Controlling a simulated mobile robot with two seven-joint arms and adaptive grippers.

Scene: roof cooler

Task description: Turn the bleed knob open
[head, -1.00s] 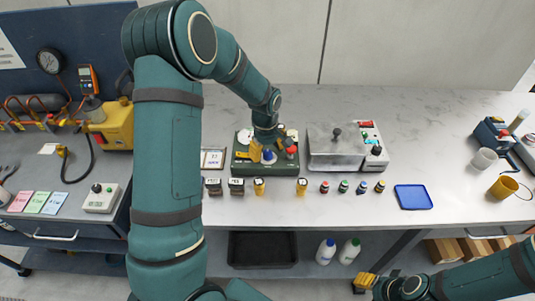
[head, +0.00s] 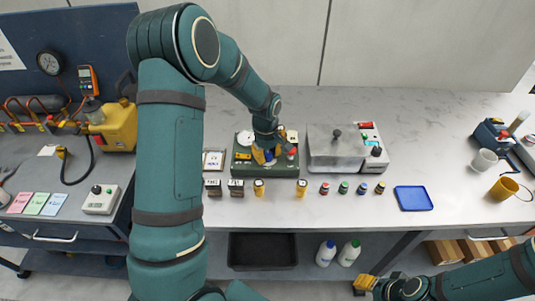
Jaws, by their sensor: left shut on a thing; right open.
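A dark green unit (head: 262,193) with several small knobs and fittings on top stands on the light counter. My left gripper (head: 269,155) reaches down onto it from above. Its yellow fingers sit on either side of a blue knob (head: 269,157) and are shut on it. The fingers and wrist hide part of the unit's top. A red-topped fitting (head: 292,153) is just right of the fingers. I cannot read which knob is labelled bleed. My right gripper (head: 366,284) is open and empty, low in front of the counter at the lower right.
A steel bath (head: 335,152) stands close on the right of the unit. Small bottles (head: 343,187) and dark blocks (head: 236,187) line its front. A blue tray (head: 413,198) lies further right. A yellow canister (head: 112,128) and control box (head: 101,199) are left.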

